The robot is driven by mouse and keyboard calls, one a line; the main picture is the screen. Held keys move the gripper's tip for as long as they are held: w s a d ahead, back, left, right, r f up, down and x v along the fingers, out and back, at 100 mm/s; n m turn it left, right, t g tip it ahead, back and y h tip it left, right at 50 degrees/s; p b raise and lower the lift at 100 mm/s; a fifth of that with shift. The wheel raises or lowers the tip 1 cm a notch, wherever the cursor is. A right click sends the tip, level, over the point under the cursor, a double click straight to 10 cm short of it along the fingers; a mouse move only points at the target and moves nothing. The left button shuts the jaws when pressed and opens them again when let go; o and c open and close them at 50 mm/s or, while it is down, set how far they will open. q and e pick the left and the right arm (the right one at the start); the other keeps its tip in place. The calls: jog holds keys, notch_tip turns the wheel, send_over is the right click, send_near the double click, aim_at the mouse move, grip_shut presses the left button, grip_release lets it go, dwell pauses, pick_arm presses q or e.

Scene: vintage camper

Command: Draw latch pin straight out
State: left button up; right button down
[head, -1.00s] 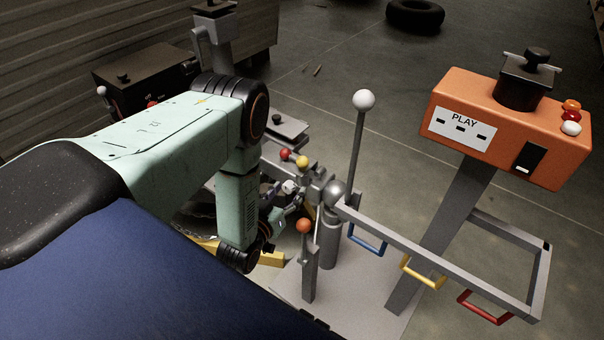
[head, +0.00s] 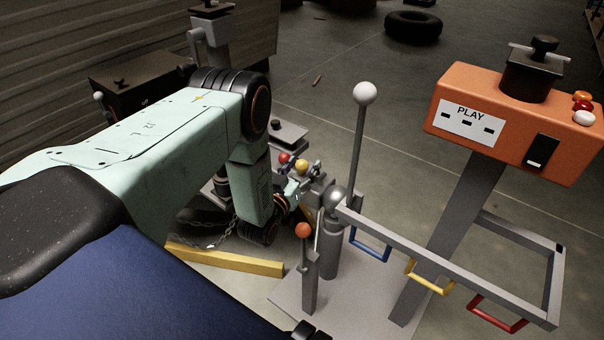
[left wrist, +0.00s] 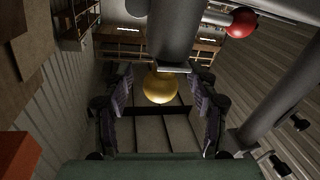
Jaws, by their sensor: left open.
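A yellow ball knob (head: 302,166) and a red ball knob (head: 284,158) stand on the grey metal fixture in the middle of the head view. Which part is the latch pin is not marked. My left gripper (head: 303,182) is open, just below and in front of the yellow knob. In the left wrist view the yellow knob (left wrist: 160,88) shows between the two spread fingers, with a gap on either side. A grey cylinder (left wrist: 175,35) is above it, and the red knob (left wrist: 242,23) is at the upper right. My right gripper is not seen.
A tall lever with a white ball (head: 364,93) and a short post with an orange ball (head: 303,230) stand close to the gripper. A grey frame with coloured handles (head: 425,277) and an orange PLAY box (head: 510,128) are at right. A yellow bar (head: 225,260) lies below.

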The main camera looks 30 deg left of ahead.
pick_arm(q)
grip_shut()
dwell(0.6)
